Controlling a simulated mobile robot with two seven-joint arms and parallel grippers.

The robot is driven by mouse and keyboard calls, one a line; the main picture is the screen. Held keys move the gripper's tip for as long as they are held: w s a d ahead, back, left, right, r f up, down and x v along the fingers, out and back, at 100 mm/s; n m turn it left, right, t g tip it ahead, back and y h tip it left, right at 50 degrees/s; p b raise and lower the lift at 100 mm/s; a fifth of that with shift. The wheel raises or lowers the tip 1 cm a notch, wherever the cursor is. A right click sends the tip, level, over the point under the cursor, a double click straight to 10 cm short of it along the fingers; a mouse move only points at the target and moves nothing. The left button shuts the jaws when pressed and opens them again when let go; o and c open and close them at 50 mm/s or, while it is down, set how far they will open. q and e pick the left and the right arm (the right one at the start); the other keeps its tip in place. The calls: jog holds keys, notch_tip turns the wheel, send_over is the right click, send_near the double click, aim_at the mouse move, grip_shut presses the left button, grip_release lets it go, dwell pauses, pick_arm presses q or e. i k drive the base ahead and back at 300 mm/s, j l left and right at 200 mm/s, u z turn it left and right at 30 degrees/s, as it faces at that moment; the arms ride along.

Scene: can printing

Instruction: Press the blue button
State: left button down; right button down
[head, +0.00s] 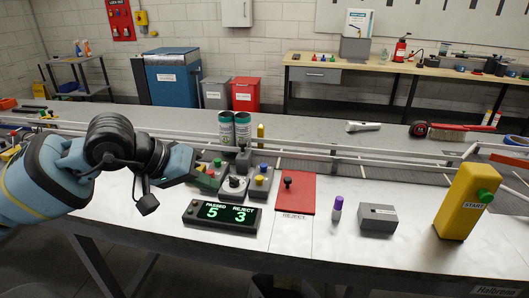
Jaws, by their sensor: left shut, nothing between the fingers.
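The blue button (263,167) sits on top of a small grey control box (260,187), with a yellow part on the side below it. My left arm comes in from the left, and its gripper (190,178) is shut and empty. It is to the left of the blue button, beside a box with a green button (217,162), and apart from the blue button in the picture. Whether the gripper touches the green-button box cannot be told. My right gripper is not in view.
A grey box with a black knob (234,183) stands between. A counter display (221,215) reads passed 5, reject 3. Two cans (234,130) stand behind, by the conveyor rails. A red reject plate (295,193), purple-capped marker (337,208) and yellow START box (463,205) are to the right.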

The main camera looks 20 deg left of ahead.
aim_at(263, 166)
jog(key=i, duration=0.85)
